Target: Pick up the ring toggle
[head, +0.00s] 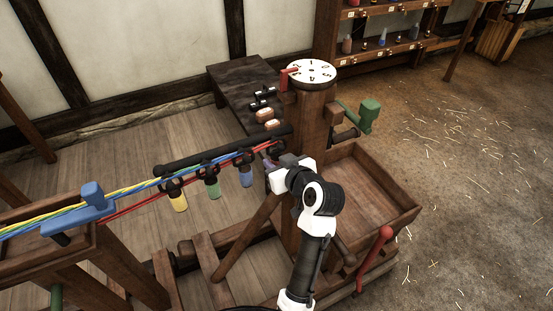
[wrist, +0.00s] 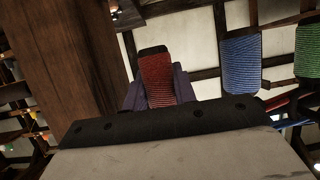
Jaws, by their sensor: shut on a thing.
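A red, cord-ribbed toggle (wrist: 158,80), the one that fits the ring toggle, shows in the wrist view with a dark top end. Purple finger pads stand on both sides of it. My gripper (head: 271,165) is at the right end of the row of hanging toggles, beside the wooden post. It is shut on the red toggle, which it mostly hides in the head view. I cannot make out a ring on it.
Yellow (head: 178,199), green (head: 212,188) and blue (head: 246,176) toggles hang to the left under a dark bar (head: 215,152) and coloured ropes. The post carries a white numbered dial (head: 311,72). A wooden tray (head: 408,212) and red lever (head: 375,250) are at right.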

